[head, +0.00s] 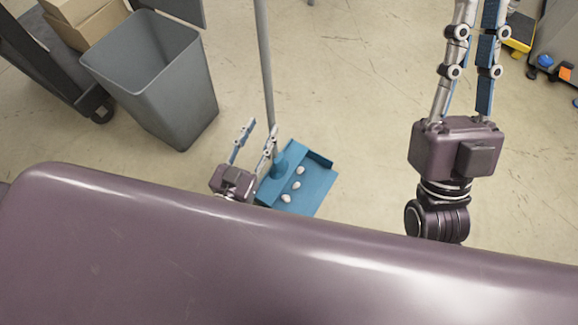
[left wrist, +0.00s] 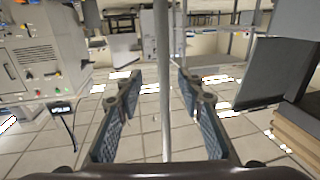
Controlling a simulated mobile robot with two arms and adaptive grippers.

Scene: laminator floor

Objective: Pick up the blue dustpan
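The blue dustpan (head: 314,188) lies on the floor in the lower middle of the head view, with several small whitish pieces on it. Its long grey handle (head: 265,60) rises from it to the top edge. My left gripper (head: 257,137) is low beside the dustpan, fingers apart. In the left wrist view, the handle (left wrist: 162,40) runs upright between the lines of the open left fingers (left wrist: 160,76), with space on both sides; I see no contact. My right gripper (head: 473,45) is apart from the dustpan at the upper right, fingers spread and empty, tips cut off.
A grey bin (head: 165,95) stands left of the dustpan, near cardboard boxes (head: 85,22) and a dark wheeled cart (head: 45,65). The floor between the dustpan and my right arm is clear. A grey machine cabinet (left wrist: 38,60) shows in the left wrist view.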

